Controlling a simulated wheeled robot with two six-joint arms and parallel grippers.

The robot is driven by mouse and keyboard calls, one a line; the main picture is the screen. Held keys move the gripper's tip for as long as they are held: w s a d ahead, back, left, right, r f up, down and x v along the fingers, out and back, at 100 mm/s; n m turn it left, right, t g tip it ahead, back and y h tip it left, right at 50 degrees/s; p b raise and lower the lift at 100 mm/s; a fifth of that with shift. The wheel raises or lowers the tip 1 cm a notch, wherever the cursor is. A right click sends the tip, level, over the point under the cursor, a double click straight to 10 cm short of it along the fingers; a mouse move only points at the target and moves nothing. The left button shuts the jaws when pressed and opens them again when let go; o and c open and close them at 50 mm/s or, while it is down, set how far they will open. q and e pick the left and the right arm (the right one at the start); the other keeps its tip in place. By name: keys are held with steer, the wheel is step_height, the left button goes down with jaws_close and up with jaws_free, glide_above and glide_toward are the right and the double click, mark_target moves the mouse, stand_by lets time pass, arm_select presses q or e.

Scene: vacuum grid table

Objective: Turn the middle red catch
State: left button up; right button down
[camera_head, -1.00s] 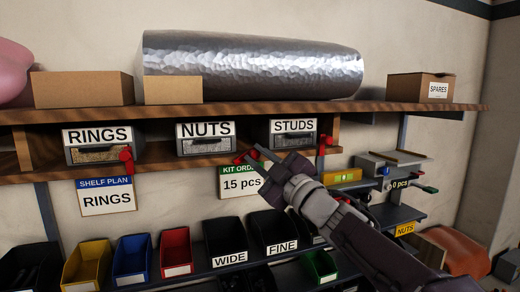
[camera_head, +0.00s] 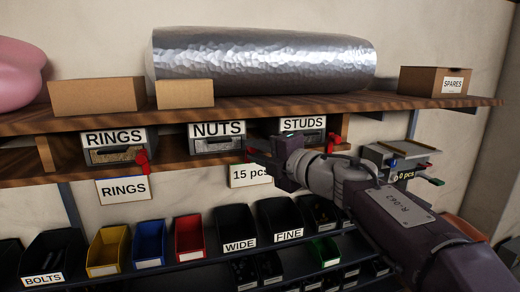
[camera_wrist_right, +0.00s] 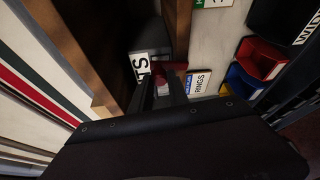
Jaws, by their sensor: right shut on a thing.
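Three drawers marked RINGS (camera_head: 118,155), NUTS (camera_head: 217,145) and STUDS (camera_head: 302,138) sit under the wooden shelf. The middle red catch (camera_head: 250,154) is to the right of the NUTS drawer and is partly hidden by my right gripper (camera_head: 261,152). That gripper is shut on the catch. In the right wrist view a red piece (camera_wrist_right: 174,68) shows at the fingertips (camera_wrist_right: 165,88). Other red catches are beside the RINGS drawer (camera_head: 142,162) and the STUDS drawer (camera_head: 333,140). My left gripper is not in view.
The shelf board (camera_head: 110,119) carries cardboard boxes and a hammered metal roll (camera_head: 262,62) above the drawers. A 15 pcs card (camera_head: 247,177) hangs just below the gripper. Several coloured bins, such as a red one (camera_head: 190,240), stand lower down.

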steer(key=shift+a+r+n, duration=0.2)
steer(key=shift+r+n, duration=0.1)
steer(key=shift+n, duration=0.3)
steer(key=shift+h, duration=0.3)
steer(key=c, duration=1.3)
jaws_free()
steer(key=shift+o, duration=0.2)
steer(key=shift+w+a+f+g, duration=0.15)
steer(key=shift+w+f+g, duration=0.05)
steer(key=shift+w+g, duration=0.1)
steer(key=b+v, duration=0.2)
steer(key=v, duration=0.7)
steer(key=shift+s+b, duration=0.15)
steer(key=shift+b, duration=0.25)
steer(key=shift+f, duration=0.1)
